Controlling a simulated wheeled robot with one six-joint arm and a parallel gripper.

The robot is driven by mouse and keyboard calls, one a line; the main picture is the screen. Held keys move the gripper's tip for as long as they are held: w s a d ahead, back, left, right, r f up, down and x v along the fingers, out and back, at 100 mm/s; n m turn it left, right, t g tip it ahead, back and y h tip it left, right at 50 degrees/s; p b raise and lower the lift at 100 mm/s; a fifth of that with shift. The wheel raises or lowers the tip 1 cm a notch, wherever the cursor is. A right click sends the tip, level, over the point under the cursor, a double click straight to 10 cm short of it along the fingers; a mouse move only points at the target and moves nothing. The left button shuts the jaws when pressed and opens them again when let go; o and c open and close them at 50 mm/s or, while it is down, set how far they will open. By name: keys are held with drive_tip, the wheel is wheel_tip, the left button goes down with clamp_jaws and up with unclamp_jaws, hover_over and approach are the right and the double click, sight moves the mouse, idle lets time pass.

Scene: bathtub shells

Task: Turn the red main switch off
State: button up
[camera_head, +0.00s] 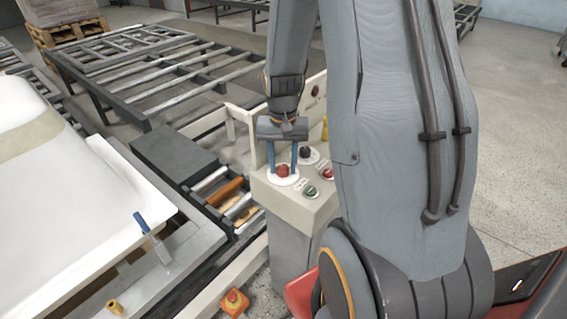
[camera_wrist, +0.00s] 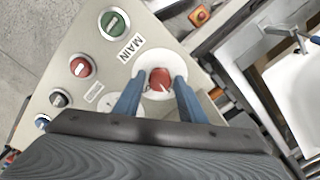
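The red main switch (camera_wrist: 160,80) is a round red knob on a white disc, beside the printed word MAIN in the wrist view. In the head view the red switch (camera_head: 283,170) sits on top of the pale control box (camera_head: 290,203). My gripper (camera_wrist: 158,92) has its two blue fingers on either side of the knob, with gaps that look open. In the head view my gripper (camera_head: 282,165) points down at the switch from above. I cannot tell whether the fingers touch the knob.
A green button (camera_wrist: 114,23), a red knob (camera_wrist: 81,67) and a black knob (camera_wrist: 59,98) share the panel. A white tub shell (camera_head: 60,190) lies at the left. A roller conveyor (camera_head: 222,188) runs beside the box. A small orange box with a red button (camera_head: 233,300) stands low in front.

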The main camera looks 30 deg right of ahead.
sight(283, 167)
drive_tip(key=c, duration=0.7)
drive_tip(key=shift+n+p, duration=0.45)
drive_tip(key=shift+n, duration=1.05)
drive_tip(key=o, duration=1)
drive_tip(key=shift+o, duration=0.2)
drive_tip(key=shift+r+b, duration=1.05)
drive_tip(key=shift+r, duration=2.85)
